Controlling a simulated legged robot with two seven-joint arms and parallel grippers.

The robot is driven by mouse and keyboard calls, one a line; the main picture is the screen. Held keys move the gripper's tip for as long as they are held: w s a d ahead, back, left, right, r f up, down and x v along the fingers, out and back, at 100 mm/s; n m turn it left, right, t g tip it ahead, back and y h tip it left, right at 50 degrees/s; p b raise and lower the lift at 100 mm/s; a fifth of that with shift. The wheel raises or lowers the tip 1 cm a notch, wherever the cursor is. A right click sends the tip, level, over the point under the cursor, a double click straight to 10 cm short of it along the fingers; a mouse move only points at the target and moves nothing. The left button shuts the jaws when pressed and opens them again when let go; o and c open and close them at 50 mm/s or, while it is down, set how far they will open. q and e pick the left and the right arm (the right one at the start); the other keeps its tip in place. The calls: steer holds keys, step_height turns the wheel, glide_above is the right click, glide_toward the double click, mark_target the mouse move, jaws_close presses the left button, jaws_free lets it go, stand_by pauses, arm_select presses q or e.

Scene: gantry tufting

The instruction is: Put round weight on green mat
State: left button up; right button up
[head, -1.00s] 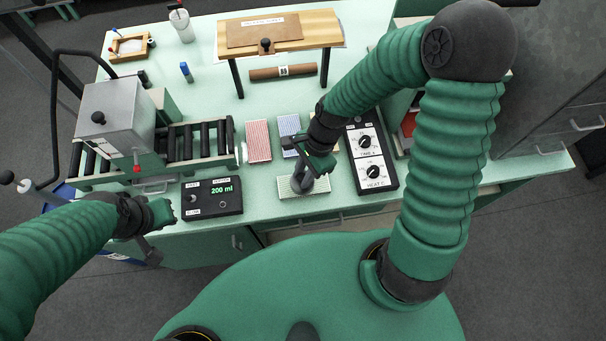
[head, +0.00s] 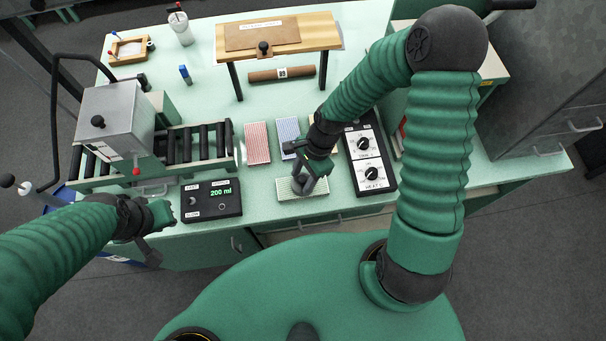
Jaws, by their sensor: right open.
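The round weight (head: 300,187) is a small dark grey piece on the green mat (head: 321,190), a pale green striped pad near the front edge of the bench. My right gripper (head: 306,180) is open, close above and around the weight, and hides part of it and of the mat. I cannot tell whether the fingers touch the weight. My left gripper (head: 162,213) is at the front left edge of the bench, away from the mat; its jaws do not show clearly.
A red striped mat (head: 257,143) and a blue striped mat (head: 288,130) lie behind the green one. A dial box (head: 369,178) stands to the right, a display box (head: 212,200) to the left. A roller stand (head: 195,145) is further left; a wooden shelf (head: 320,38) is behind.

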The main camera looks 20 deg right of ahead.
steer(key=shift+d+r, duration=0.15)
steer(key=shift+r, duration=0.1)
steer(key=s+d+r+n+t+h+b, duration=0.1)
steer(key=r+n, duration=0.3)
steer(key=n, duration=0.4)
steer(key=s+d+r+n+t+h+b, duration=0.1)
steer(key=d+r+n+t+h+b, duration=0.1)
steer(key=r+n, duration=0.3)
steer(key=d+n, duration=0.1)
steer(key=n, duration=0.2)
steer(key=shift+s+d, duration=0.25)
steer(key=shift+a+r, duration=0.1)
steer(key=shift+r, duration=0.05)
